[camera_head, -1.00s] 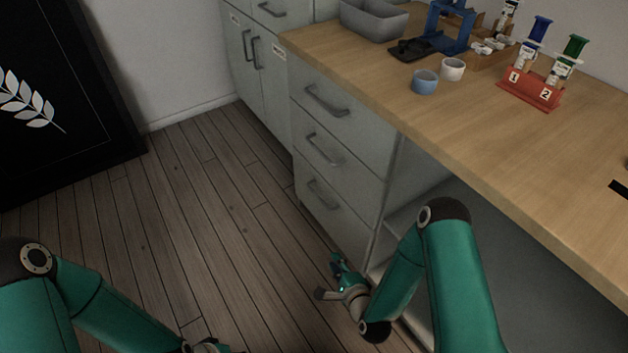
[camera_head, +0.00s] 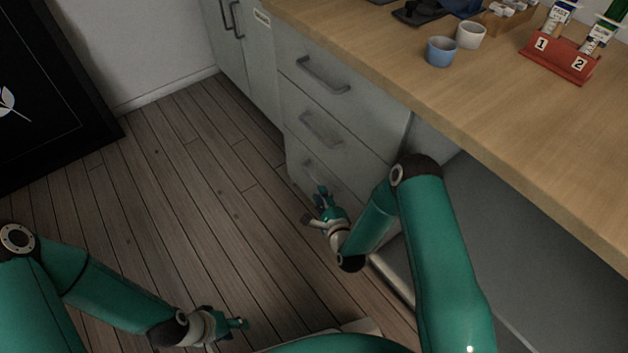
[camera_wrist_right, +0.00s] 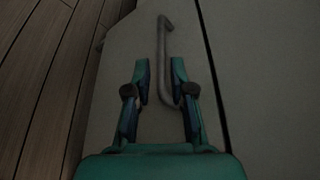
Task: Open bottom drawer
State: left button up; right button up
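The bottom drawer (camera_head: 348,190) is the lowest of three grey drawer fronts under the wooden counter and looks closed. Its bar handle (camera_head: 310,167) is partly hidden by my right gripper (camera_head: 312,205), which is in front of it. In the right wrist view, my right gripper (camera_wrist_right: 162,78) is open, with its two fingers on either side of the grey handle (camera_wrist_right: 164,50). The handle's bent end lies close to the right finger; I cannot tell if they touch. My left gripper (camera_head: 242,323) hangs low over the floor, away from the drawers, its opening unclear.
The middle drawer (camera_head: 350,150) and top drawer (camera_head: 365,103) above look closed. On the counter (camera_head: 480,120) stand a blue cup (camera_head: 440,52), a white cup (camera_head: 471,34) and a red rack (camera_head: 560,60). The wooden floor (camera_head: 190,190) left of the drawers is clear.

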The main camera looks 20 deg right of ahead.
aim_at(312, 177)
jog(key=b+x, duration=0.2)
jog(key=x, duration=0.6)
jog(key=shift+w, duration=0.25)
pick_arm(q)
notch_tip(312, 177, down, 3)
jog(key=shift+r, duration=0.2)
pick_arm(e)
grip_shut()
